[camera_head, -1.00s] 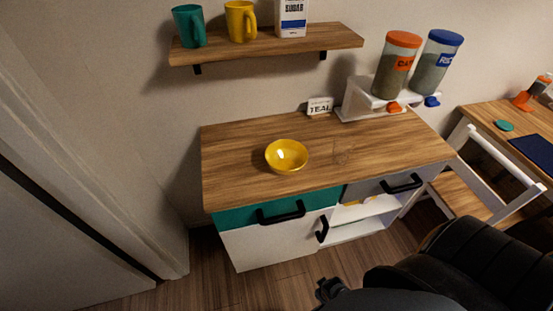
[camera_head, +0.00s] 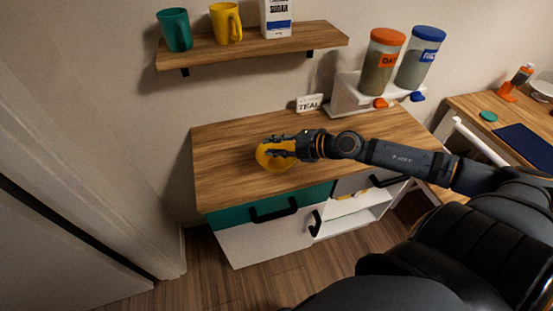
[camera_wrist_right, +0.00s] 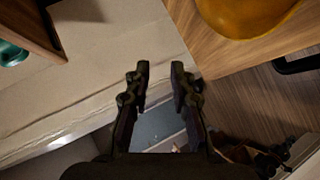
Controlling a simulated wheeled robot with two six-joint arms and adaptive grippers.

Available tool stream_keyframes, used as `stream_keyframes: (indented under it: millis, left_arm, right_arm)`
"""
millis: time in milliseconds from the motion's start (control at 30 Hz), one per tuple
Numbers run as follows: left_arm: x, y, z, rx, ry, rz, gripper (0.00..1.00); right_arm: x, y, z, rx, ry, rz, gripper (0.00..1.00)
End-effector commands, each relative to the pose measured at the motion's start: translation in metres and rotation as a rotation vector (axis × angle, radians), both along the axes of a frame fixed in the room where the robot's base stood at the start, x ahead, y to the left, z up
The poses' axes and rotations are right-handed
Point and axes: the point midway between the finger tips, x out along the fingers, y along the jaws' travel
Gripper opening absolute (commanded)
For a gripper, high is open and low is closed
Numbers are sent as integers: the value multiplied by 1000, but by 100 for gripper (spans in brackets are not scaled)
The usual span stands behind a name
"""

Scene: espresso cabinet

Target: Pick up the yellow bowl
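The yellow bowl (camera_head: 266,161) sits on the wooden cabinet top (camera_head: 225,165), partly hidden by my right gripper. My right gripper (camera_head: 277,147) reaches in from the right and appears above the bowl in the head view. In the right wrist view the two fingers (camera_wrist_right: 158,73) stand apart with nothing between them. There the bowl (camera_wrist_right: 245,18) shows at the top right edge, to the side of the fingers. I cannot tell the exact height of the fingers above the bowl. My left gripper is not in view.
A wall shelf (camera_head: 245,48) with a teal mug (camera_head: 175,30), a yellow mug (camera_head: 226,24) and a sugar carton (camera_head: 276,18) hangs behind. A dispenser stand (camera_head: 346,92) and a TEAL sign (camera_head: 309,103) stand at the back right. The cabinet top's left part is clear.

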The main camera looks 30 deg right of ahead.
Motion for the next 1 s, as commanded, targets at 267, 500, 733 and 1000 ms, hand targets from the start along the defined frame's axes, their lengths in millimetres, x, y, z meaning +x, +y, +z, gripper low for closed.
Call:
stream_keyframes:
  millis: [267, 500, 733, 1000]
  left_arm:
    - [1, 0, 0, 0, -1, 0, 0]
    - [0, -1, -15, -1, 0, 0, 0]
    - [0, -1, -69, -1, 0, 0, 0]
    - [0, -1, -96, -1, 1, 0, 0]
  right_arm:
    - [-27, -100, -48, -520, 370, 105, 23]
    - [-28, -106, -58, -547, 392, 102, 23]
    - [-19, -100, -82, -549, 390, 103, 23]
    - [-9, -93, -96, -546, 393, 105, 23]
